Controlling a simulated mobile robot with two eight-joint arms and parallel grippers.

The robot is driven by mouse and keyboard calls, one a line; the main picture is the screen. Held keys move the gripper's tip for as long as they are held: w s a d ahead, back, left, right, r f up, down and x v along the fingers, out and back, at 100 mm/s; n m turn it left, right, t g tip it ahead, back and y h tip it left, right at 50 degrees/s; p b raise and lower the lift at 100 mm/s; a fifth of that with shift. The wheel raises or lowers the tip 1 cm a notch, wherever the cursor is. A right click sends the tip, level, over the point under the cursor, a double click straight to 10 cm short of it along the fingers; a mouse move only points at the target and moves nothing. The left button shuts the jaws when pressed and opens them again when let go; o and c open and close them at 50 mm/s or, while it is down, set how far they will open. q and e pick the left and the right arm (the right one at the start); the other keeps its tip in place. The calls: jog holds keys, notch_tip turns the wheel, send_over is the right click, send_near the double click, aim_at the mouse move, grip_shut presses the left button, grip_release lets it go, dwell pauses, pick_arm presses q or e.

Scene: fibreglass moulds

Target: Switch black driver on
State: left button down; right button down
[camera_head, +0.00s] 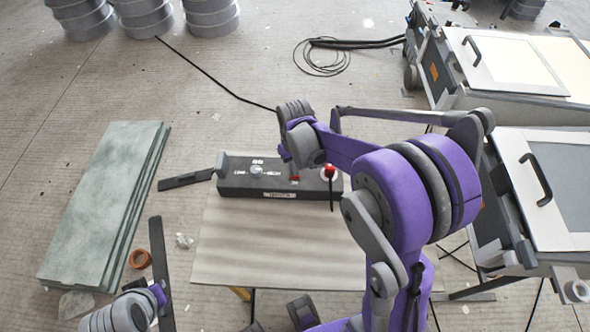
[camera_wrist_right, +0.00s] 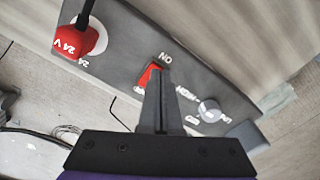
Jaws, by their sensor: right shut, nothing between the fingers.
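The black driver (camera_head: 262,188) is a long dark box lying at the far edge of the table. It also shows in the right wrist view (camera_wrist_right: 125,45). Its red switch (camera_wrist_right: 148,76) sits beside the "ON" label, and a grey knob (camera_wrist_right: 209,110) is nearby. My right gripper (camera_wrist_right: 158,72) is shut and empty. Its fingertips are right at the red switch and partly cover it. I cannot tell whether they touch it or which way the switch is set. My left arm's end shows at the lower left in the head view; its fingers cannot be made out.
A red 24 V plug (camera_wrist_right: 80,40) with a dark cable is at one end of the driver. The pale table (camera_head: 270,250) is bare in front of it. Greenish boards (camera_head: 100,205) lie at the left. Grey equipment (camera_head: 540,180) stands at the right.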

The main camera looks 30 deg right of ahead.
jog(key=shift+f+b, duration=0.65)
jog(key=shift+f, duration=0.25)
jog(key=shift+r, duration=0.15)
jog(key=shift+r+p, duration=1.95)
jog(key=shift+r, duration=1.45)
jog(key=shift+s, duration=0.1)
jog(key=s+a+r+t, duration=0.2)
jog(key=s+a+r, duration=0.1)
jog(key=s, duration=0.4)
jog(key=s+a+r+t, duration=0.3)
jog(key=s, duration=0.5)
jog(key=shift+a, duration=0.35)
